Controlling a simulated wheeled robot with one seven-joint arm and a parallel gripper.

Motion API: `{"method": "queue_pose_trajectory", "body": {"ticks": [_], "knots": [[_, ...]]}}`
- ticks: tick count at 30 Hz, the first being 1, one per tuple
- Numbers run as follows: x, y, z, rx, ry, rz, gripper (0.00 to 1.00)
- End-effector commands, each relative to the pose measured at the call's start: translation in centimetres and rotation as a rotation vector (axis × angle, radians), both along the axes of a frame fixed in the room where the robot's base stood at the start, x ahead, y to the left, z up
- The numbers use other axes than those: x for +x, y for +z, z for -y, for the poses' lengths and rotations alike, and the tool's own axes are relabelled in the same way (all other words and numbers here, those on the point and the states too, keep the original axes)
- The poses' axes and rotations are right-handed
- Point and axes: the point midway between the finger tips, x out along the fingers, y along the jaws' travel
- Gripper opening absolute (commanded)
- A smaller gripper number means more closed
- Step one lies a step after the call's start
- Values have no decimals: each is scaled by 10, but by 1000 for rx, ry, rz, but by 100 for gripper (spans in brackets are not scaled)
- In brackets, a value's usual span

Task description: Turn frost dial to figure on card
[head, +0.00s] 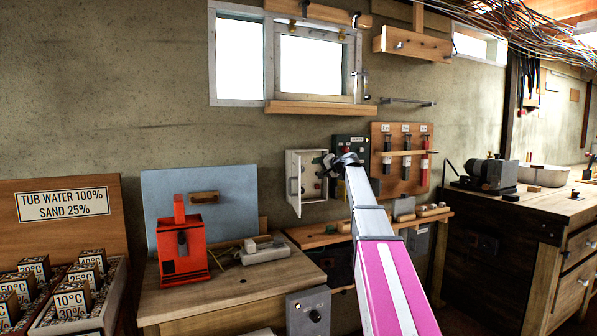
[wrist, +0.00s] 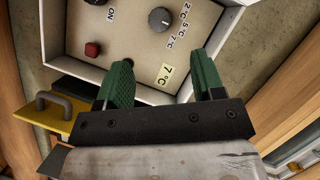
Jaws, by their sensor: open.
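The frost dial (wrist: 160,20) is a round dark knob on a pale control panel (wrist: 125,35) in the wrist view. Printed figures 2°C, 5°C and 7°C run beside it on the right. I cannot tell which figure it points at. A cream card (wrist: 166,74) reading 7 °C is on the panel's lower right. My gripper (wrist: 161,62) is open and empty, its green fingers spread below the dial, apart from it. In the head view my gripper (head: 347,160) is up by the wall, beside a white box (head: 306,178) with its door open. The dial is too small to read there.
A red button (wrist: 92,49) and an ON label are left of the dial. A yellow piece with a grey handle (wrist: 55,104) lies lower left.

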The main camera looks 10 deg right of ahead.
Motion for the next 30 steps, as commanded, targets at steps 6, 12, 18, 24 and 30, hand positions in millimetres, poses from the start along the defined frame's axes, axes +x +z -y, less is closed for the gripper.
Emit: {"method": "queue_pose_trajectory", "body": {"ticks": [6,12,18,24,30], "knots": [[21,-5,-15,-2,1,-1,62],[49,-12,-36,-1,1,-2,62],[73,-19,-55,-1,1,-2,62],[81,-21,-62,-1,0,-1,62],[80,-21,-62,-1,0,-1,62]]}}
